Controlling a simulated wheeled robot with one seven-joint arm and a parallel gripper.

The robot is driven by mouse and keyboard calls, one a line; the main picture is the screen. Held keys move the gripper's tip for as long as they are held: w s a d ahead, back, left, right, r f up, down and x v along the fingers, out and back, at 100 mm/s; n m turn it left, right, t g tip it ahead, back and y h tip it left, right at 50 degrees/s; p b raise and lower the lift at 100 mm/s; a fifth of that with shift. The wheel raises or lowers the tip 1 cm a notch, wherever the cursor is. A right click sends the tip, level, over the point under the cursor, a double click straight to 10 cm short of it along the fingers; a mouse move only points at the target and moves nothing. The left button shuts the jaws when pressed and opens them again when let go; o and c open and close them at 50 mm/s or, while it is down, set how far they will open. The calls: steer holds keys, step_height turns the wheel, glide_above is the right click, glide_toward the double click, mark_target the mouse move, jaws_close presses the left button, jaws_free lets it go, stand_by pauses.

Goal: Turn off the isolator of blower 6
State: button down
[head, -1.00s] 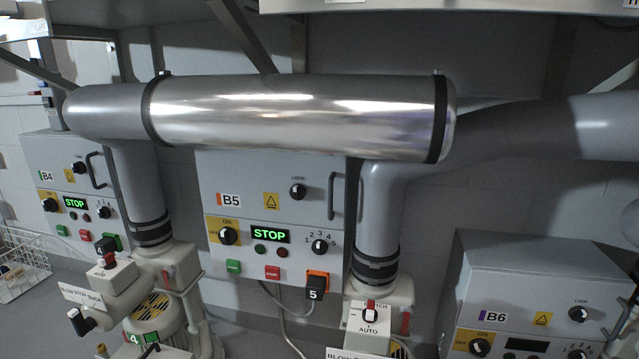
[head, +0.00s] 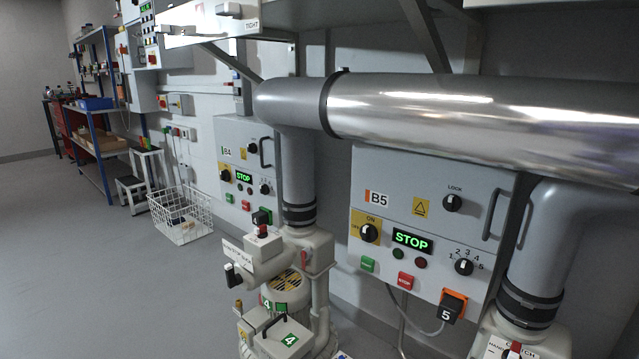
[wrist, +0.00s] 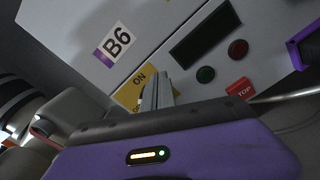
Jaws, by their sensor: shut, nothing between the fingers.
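The grey control box labelled B6 (wrist: 65,32) fills much of the wrist view, tilted in the picture. Its yellow isolator plate (wrist: 128,97), marked ON, is partly covered by my gripper (wrist: 157,84). My gripper is shut and empty, with its fingers in front of the plate's right side. The isolator knob is hidden, so its position and any contact with the fingers cannot be told. The B6 display (wrist: 201,33) is dark. The B6 box and my gripper are outside the head view.
The head view shows box B5 (head: 400,180) reading STOP, box B4, a big metal pipe (head: 480,110), a wire basket (head: 180,215) and open floor at left.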

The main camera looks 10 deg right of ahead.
steer(key=shift+w+a+f+b, duration=0.3)
steer(key=shift+w+f+b, duration=0.05)
steer(key=shift+b, duration=0.25)
stand_by(0.7)
steer(key=shift+w+a+r+b, duration=0.3)
steer(key=shift+w+a, duration=0.05)
steer(key=shift+w, duration=0.1)
steer(key=shift+w+a+r+b, duration=0.25)
steer(key=shift+w+a+r, duration=0.05)
steer(key=shift+w, duration=0.15)
stand_by(0.8)
steer(key=shift+r, duration=0.15)
steer(key=v, duration=0.6)
steer(key=shift+r, duration=0.3)
stand_by(0.5)
steer(key=shift+s, duration=0.15)
